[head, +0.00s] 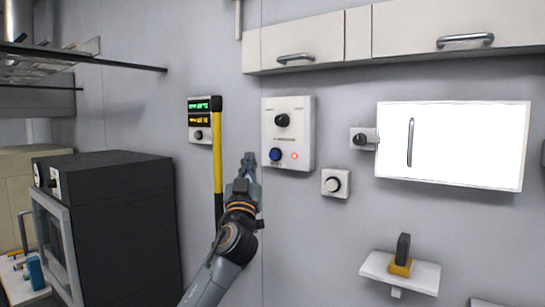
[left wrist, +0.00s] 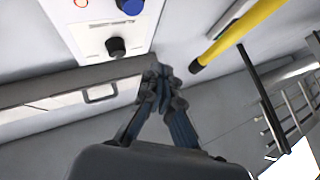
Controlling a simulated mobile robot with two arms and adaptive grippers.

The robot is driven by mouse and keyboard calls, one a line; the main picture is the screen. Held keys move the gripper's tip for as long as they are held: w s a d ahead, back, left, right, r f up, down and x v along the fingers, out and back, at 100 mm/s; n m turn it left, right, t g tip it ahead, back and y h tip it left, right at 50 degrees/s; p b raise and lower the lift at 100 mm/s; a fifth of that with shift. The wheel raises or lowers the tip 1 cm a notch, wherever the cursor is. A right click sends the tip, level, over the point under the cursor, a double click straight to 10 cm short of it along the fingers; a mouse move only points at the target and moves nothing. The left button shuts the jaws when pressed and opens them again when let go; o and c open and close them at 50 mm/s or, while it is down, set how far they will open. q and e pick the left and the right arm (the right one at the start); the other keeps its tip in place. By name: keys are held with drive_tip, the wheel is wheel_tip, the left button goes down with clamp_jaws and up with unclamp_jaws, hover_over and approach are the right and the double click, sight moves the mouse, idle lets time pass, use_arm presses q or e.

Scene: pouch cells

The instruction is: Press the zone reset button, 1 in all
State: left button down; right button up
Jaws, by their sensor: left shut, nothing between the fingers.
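A white control panel (head: 304,134) on the wall carries a black knob (head: 282,120), a round blue button (head: 275,154) and a small lit red lamp (head: 294,156). Small lettering by the blue button is too fine to read. My left gripper (head: 249,158) is shut and empty, just left of the panel and apart from the blue button. In the left wrist view the gripper (left wrist: 160,72) points toward the wall, and the blue button (left wrist: 130,6) shows at the top edge, beyond the fingertips. My right gripper is not in view.
A yellow and black pole (head: 218,150) stands close left of my gripper, beside a display box (head: 199,107). A bright white panel (head: 460,145) and a small shelf (head: 420,275) are at right. A dark oven-like machine (head: 110,205) stands left.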

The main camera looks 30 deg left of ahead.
sight(274, 154)
use_arm(q)
drive_tip(key=shift+w+d+b, duration=0.2)
drive_tip(key=shift+w+b, duration=0.45)
drive_tip(key=shift+w, duration=1.05)
drive_tip(key=shift+w+d+b, duration=0.15)
drive_tip(key=shift+w+b, duration=0.5)
drive_tip(key=shift+w, duration=1)
drive_tip(key=shift+w+b, duration=0.4)
drive_tip(key=shift+b, duration=0.15)
drive_tip(key=shift+w+b, duration=0.5)
drive_tip(key=shift+b, duration=0.2)
drive_tip(key=shift+s, duration=0.1)
drive_tip(key=shift+s+p, duration=0.4)
drive_tip(key=shift+s, duration=0.4)
